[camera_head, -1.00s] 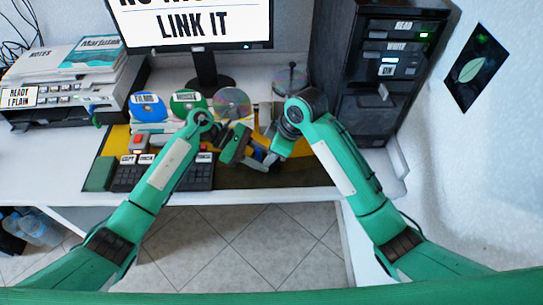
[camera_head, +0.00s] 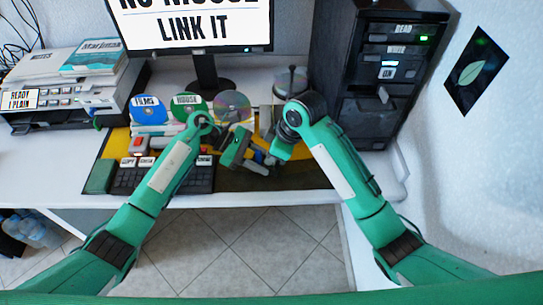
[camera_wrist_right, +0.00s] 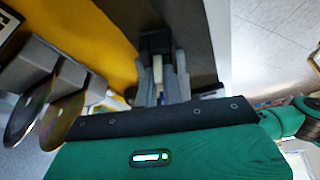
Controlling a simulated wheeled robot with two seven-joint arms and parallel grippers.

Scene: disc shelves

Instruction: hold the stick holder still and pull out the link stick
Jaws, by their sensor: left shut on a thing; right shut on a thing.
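My left gripper (camera_head: 244,162) and my right gripper (camera_head: 268,158) meet at the front of the desk mat, close together. The left appears shut on the stick holder and the right on the link stick, but both held things are tiny and mostly hidden by the jaws, so their outlines and how far the stick sits in the holder cannot be told. In the right wrist view the grey fingers of my right gripper (camera_wrist_right: 163,80) are close together, with a dark block at their far end. Part of my left arm shows at the right edge there.
A keyboard (camera_head: 130,178) lies left of the grippers. A black computer tower (camera_head: 375,75) stands right, a monitor (camera_head: 190,22) behind.

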